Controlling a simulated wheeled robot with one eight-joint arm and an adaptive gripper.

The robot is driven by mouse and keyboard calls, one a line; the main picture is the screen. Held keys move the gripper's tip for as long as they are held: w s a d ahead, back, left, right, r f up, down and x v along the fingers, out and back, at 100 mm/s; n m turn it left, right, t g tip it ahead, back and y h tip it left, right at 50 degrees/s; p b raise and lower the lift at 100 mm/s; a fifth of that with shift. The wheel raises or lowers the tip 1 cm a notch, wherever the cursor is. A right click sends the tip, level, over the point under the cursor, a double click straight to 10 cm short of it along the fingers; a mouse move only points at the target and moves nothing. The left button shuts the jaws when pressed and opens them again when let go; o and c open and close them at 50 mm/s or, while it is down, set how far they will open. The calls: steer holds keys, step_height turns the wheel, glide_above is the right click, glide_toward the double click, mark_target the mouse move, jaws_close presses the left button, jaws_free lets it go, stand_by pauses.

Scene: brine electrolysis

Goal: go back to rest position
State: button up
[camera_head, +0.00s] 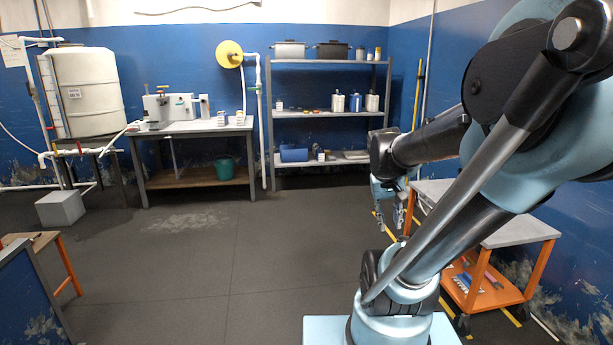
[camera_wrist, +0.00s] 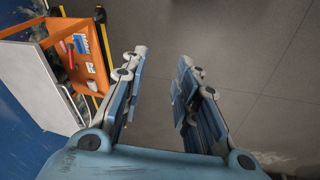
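My gripper (camera_head: 390,205) hangs at the end of my folded arm, in the middle right of the head view, above the floor and just left of the orange cart. In the wrist view my gripper (camera_wrist: 163,75) points down at the grey floor. Its two fingers stand apart with bare floor showing between them. It is open and holds nothing. The arm's upper links fill the right of the head view and hide part of the wall and cart.
An orange cart (camera_head: 521,232) with a grey top stands close on the right, tools on its lower shelf; the wrist view also shows it (camera_wrist: 94,62). A shelf rack (camera_head: 325,114), a workbench (camera_head: 190,128) and a white tank (camera_head: 88,92) line the back. The middle floor (camera_head: 200,265) is clear.

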steer(key=s+a+f+y, duration=0.2)
steer(key=s+a+f, duration=0.3)
steer(key=s, duration=0.4)
steer(key=shift+a+f+n, duration=0.2)
steer(key=shift+f+n, duration=0.1)
